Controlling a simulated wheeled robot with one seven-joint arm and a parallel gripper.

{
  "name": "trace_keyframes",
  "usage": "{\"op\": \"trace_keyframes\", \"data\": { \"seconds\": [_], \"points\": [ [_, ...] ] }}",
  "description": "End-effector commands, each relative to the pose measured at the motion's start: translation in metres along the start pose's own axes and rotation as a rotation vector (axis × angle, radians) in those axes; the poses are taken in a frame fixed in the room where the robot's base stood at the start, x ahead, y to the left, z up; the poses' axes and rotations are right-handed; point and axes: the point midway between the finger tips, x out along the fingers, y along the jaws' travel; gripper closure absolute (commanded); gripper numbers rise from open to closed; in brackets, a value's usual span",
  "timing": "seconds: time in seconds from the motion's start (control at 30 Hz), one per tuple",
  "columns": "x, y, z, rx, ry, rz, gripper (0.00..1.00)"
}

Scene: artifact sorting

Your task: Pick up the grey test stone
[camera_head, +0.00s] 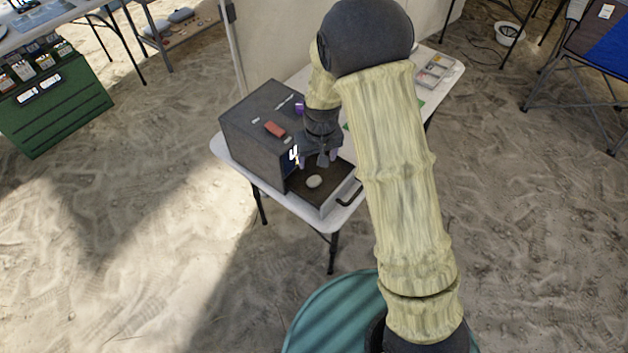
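A small pale grey, rounded stone (315,181) lies in the open drawer (324,202) of a dark grey box (262,118) on a white table. My gripper (319,159) hangs over the back part of the drawer, just above and behind the stone in the picture. Its fingers point down, and a gap seems to show between them. The stone is apart from the fingers in the picture and is not held. My arm hides part of the table to the right.
On top of the box lie a reddish block (275,129) and small items. A drawer handle (350,194) sticks out at the front right. A compartment tray (436,70) stands at the table's far end. A green crate (52,104) is at left, a folding chair (590,65) at right.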

Motion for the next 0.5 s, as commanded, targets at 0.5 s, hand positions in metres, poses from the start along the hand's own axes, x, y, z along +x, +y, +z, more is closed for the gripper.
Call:
{"op": "trace_keyframes", "data": {
  "seconds": [0.5],
  "points": [
    [0.073,0.000,0.000,0.000,-0.001,0.000,0.31]
  ]
}}
